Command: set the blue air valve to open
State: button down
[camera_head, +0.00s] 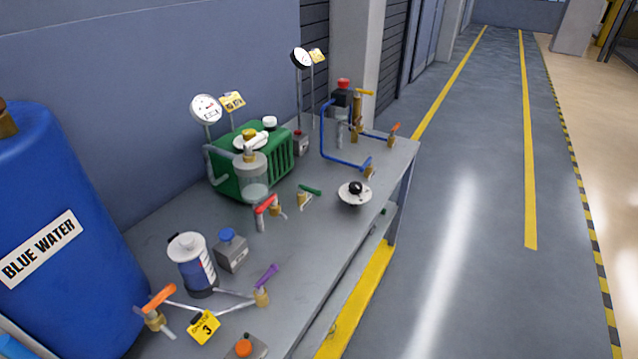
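A small brass valve (370,172) with a blue lever (363,162) sits near the right front edge of the grey workbench. A blue pipe (323,132) runs down from the pump-like assembly at the back and along to this valve. The lever seems to lie roughly in line with the pipe's lower run, but it is too small to tell whether the valve is open or shut. My gripper is not in view.
A blue tank (60,190) stands left. The floor at right is clear.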

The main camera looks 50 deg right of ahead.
aim_at(368, 162)
jog(key=i+l+z, duration=0.15)
jog(key=l+z, duration=0.15)
jog(key=i+l+z, duration=0.4)
jog(key=l+z, duration=0.2)
jog(key=l, duration=0.15)
